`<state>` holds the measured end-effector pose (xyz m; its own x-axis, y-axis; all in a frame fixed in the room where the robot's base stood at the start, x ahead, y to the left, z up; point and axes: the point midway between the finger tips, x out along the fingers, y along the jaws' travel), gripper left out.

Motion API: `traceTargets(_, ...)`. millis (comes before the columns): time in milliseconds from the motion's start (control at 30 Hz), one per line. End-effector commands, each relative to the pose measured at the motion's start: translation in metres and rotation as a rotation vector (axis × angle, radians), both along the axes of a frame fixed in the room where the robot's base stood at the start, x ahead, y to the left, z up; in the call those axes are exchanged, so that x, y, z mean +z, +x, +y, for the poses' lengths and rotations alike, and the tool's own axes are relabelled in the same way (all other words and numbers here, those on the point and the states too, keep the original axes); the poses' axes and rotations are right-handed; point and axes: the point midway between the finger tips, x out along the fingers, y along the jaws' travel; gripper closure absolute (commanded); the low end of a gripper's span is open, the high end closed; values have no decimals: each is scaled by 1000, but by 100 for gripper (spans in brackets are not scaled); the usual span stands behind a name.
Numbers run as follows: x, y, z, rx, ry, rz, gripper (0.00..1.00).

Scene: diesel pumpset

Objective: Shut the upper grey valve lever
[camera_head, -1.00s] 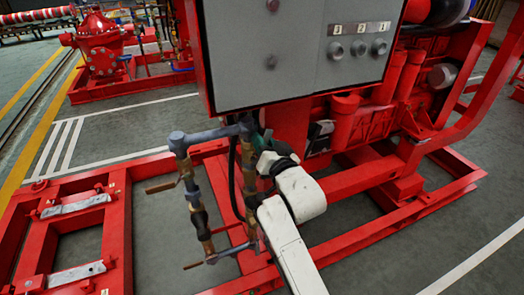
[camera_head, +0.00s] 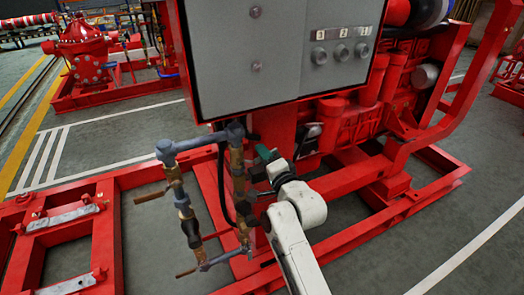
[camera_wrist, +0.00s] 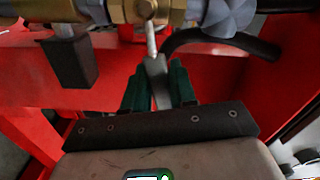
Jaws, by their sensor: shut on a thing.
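The upper grey valve lever (camera_wrist: 158,84) is a slim grey bar on a thin stem. It runs from a brass valve (camera_wrist: 146,11) on the pipe at the top of the wrist view toward me. My gripper (camera_wrist: 158,88) has its dark green fingers on both sides of this lever, shut on it. In the head view my gripper (camera_head: 266,157) is just right of the upper part of the right vertical pipe (camera_head: 237,175); the lever is mostly hidden there. A second dark grey handle-like block (camera_wrist: 69,61) hangs from the pipe at the left of the wrist view.
A grey control box (camera_head: 275,65) overhangs the pipes. A left pipe (camera_head: 187,222) with brown levers stands beside them. A black hose (camera_head: 222,185) runs close by. Red frame rails (camera_head: 108,235) surround the pipework; the red engine (camera_head: 345,130) is behind. Open floor (camera_head: 400,240) lies at right.

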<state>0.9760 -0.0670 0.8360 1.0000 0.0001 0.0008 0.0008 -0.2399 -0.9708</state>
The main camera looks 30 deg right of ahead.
Motion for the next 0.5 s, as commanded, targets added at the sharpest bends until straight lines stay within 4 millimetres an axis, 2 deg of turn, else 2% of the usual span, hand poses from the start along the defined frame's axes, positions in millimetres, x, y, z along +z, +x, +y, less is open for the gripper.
traceTargets(200, -9, 0, -2, -1, 123, 5, 100)
traceTargets(500, -15, 0, -2, -1, 199, 5, 100)
